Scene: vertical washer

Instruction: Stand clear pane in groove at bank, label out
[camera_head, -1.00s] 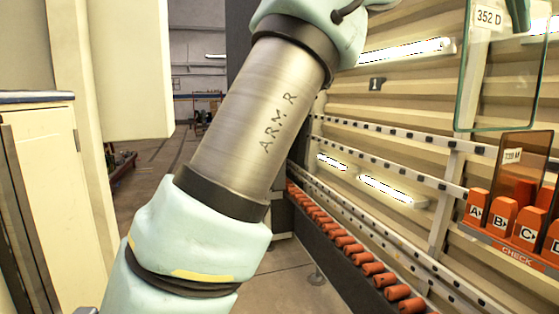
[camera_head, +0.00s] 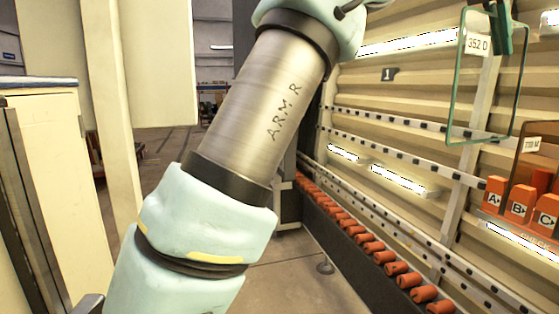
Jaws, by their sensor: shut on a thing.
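The clear pane (camera_head: 476,105) hangs upright at the upper right, with a white label reading 352 D (camera_head: 478,44) near its top left corner, facing the camera. My gripper (camera_head: 501,40), green, shows only in part at the frame's top edge and is shut on the pane's upper part. The bank of orange blocks (camera_head: 519,203) stands at the lower right, lettered A, B and C, with gaps between them. The pane is apart from the bank, above and left of it. The grooves' insides are hidden.
A row of orange rollers (camera_head: 372,247) runs along a dark rail below. A wall plate (camera_head: 387,75) reads 1. A cream cabinet (camera_head: 55,160) is at left.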

